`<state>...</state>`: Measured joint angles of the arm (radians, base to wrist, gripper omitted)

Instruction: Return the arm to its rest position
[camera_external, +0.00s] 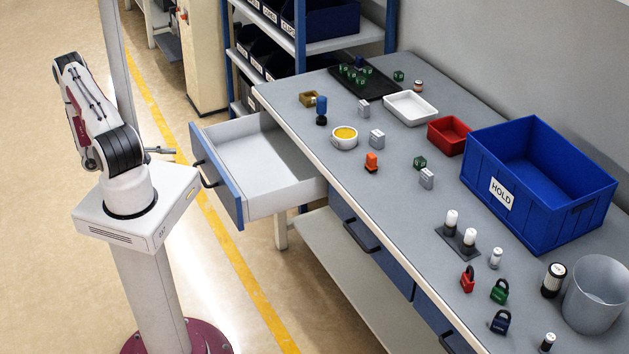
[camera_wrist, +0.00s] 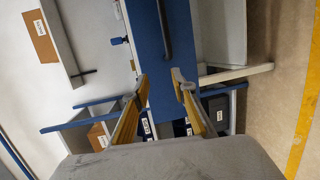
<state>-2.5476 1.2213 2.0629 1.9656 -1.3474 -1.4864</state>
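My arm stands folded on its pedestal at the left in the external view, clear of the bench. My gripper is mostly hidden behind my arm there; only a small dark part shows beside the arm. In the wrist view my gripper (camera_wrist: 160,78) has its two tan fingers spread apart with nothing between them. Beyond the fingers is a blue drawer front (camera_wrist: 148,52) with a dark handle, some distance away.
The open drawer (camera_external: 262,162) juts from the bench (camera_external: 335,203) toward my arm and looks empty. A blue HOLD bin (camera_external: 480,188), a red bin (camera_external: 448,137), a white tray (camera_external: 410,107), padlocks and other small items stand on the bench. The floor around my pedestal is clear.

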